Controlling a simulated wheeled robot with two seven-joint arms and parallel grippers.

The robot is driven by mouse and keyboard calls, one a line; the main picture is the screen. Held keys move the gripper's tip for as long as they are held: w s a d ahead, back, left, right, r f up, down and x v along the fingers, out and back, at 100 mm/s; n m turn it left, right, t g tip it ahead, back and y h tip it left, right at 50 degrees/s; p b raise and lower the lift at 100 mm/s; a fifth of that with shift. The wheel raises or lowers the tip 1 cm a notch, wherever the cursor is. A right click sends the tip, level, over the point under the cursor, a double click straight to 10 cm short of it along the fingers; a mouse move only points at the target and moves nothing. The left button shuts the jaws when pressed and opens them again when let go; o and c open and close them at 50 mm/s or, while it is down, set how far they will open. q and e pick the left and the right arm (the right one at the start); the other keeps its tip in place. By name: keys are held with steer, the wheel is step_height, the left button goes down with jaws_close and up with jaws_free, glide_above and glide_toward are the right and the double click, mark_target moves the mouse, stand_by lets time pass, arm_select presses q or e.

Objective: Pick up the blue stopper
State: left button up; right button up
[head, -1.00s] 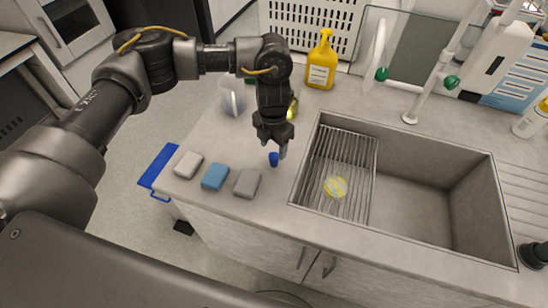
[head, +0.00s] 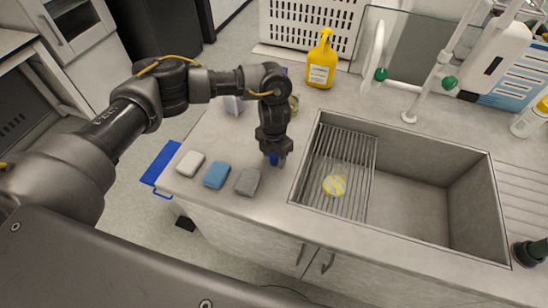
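The small blue stopper (head: 274,159) stands on the grey counter, left of the sink. My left gripper (head: 275,160) points down right at it, with the fingers low around or beside it. The fingers partly hide the stopper. I cannot tell whether they are apart or pressed on it. My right gripper is not in view.
The sink (head: 435,205) with a wire rack (head: 350,150) and a yellow round item (head: 334,185) lies to the right. Several sponges, including a blue one (head: 216,175), lie at the counter's front left. A yellow bottle (head: 322,62) and a clear beaker (head: 233,104) stand behind.

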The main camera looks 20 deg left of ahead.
arm_select(q)
steer(key=c, duration=0.9)
steer(key=shift+w+r+b, duration=0.1)
steer(key=shift+r+b, duration=0.5)
steer(key=shift+b, duration=0.05)
steer(key=s+d+r+b, duration=0.4)
steer(key=s+d+r, duration=0.5)
steer(key=d+r, duration=0.25)
steer(key=s+a+m, duration=0.2)
steer(key=a+m, duration=0.4)
steer(key=m, duration=0.4)
steer(key=s+a+m, duration=0.2)
steer(key=a+m, duration=0.5)
steer(key=m, duration=0.3)
steer(key=s+a+f+m, duration=0.1)
steer(key=s+a+m, duration=0.1)
steer(key=a+m, duration=0.4)
steer(key=shift+s+a+f+m, duration=0.1)
steer(key=shift+a+m, duration=0.1)
steer(key=shift+m, duration=0.9)
steer(key=shift+a+m, duration=0.2)
steer(key=shift+m, duration=0.9)
